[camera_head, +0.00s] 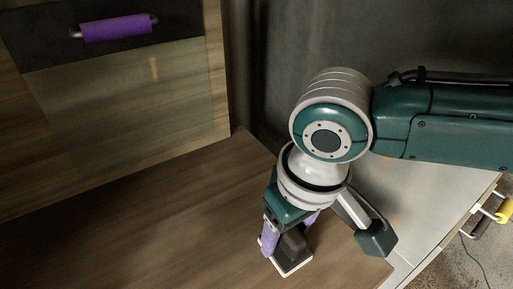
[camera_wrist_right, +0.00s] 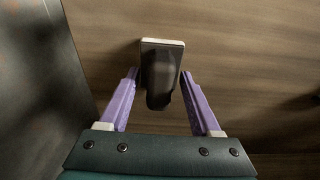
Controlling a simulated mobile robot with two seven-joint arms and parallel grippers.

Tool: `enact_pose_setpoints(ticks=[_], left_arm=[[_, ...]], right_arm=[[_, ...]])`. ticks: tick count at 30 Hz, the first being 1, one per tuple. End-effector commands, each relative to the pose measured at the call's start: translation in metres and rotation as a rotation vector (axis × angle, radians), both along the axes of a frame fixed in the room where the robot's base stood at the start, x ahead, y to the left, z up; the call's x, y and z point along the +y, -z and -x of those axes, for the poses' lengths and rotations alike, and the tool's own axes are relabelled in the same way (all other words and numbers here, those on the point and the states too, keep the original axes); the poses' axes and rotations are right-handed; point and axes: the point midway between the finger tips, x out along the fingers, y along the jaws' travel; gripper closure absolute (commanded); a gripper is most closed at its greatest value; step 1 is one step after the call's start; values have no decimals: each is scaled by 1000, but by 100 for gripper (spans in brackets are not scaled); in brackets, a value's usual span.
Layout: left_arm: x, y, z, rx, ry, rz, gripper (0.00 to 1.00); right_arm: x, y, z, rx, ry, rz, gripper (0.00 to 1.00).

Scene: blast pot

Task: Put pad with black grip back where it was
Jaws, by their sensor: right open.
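The pad with the black grip (camera_head: 295,264) rests on the wooden surface, its light rim showing below the dark grip. In the right wrist view the pad (camera_wrist_right: 162,42) shows its pale edge at the top, with the black grip (camera_wrist_right: 160,80) pointing toward me. My right gripper (camera_head: 290,236) is over the pad in the head view. In the right wrist view its two purple fingers (camera_wrist_right: 159,80) stand apart on either side of the grip, with small gaps visible. It is open. My left gripper is not in view.
The wooden surface (camera_head: 130,235) is clear to the left of the pad. A cabinet front with a purple handle (camera_head: 115,28) stands behind it. A pale grey surface (camera_head: 425,190) lies to the right, with a yellow handle (camera_head: 506,210) beyond.

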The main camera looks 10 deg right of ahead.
Motion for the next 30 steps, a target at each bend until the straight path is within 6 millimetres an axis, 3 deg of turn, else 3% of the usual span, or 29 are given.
enact_pose_setpoints(ticks=[18,26,30], left_arm=[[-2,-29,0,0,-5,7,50],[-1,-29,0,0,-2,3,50],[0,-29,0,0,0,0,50]], right_arm=[[-5,-110,14,-1,0,-1,36],[-3,-119,18,0,-7,-9,36],[21,-112,37,-10,-70,-82,36]])
